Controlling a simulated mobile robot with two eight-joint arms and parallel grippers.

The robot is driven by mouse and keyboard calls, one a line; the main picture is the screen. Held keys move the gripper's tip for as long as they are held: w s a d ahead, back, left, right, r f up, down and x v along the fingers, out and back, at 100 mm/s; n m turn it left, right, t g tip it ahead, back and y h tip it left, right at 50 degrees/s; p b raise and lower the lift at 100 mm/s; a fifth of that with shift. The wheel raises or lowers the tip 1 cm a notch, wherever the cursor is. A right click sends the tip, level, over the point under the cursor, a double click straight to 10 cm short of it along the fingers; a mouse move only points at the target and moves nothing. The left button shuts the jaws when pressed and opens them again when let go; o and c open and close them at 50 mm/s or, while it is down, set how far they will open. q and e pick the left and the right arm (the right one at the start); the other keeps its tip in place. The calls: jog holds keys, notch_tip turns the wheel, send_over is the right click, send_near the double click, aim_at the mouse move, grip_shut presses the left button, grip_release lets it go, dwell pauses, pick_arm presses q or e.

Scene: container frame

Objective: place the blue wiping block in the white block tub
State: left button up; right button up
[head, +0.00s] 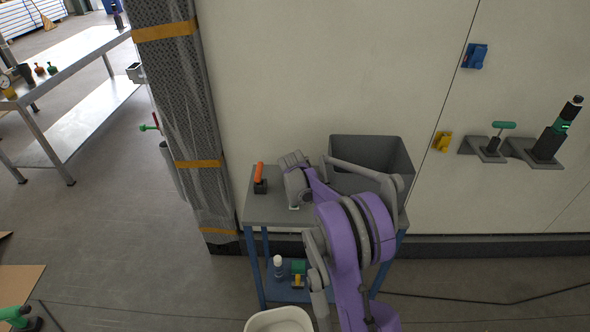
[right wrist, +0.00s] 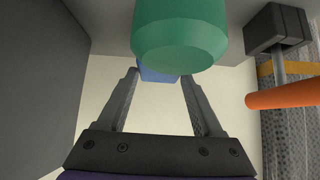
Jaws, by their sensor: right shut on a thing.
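My right gripper (right wrist: 160,77) has its fingers closed around a blue block (right wrist: 157,73), taken as the wiping block, at the fingertips. A green cylindrical thing (right wrist: 180,38) covers part of the block in the right wrist view. In the head view my right gripper (head: 294,203) points down over the grey table top, left of the grey bin. Its wrist hides the blue block there. The white tub (head: 280,320) is at the bottom edge of the head view, only partly in frame, in front of the table. My left gripper is not in view.
The grey open bin (head: 372,150) stands at the back right of the table (head: 270,212). An orange-handled tool (head: 259,178) stands upright at the table's left. A bottle (head: 278,266) and green and yellow things are on the lower shelf. A blue holder (head: 475,56) is on the wall.

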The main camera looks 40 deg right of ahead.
jog(key=o, duration=1.4)
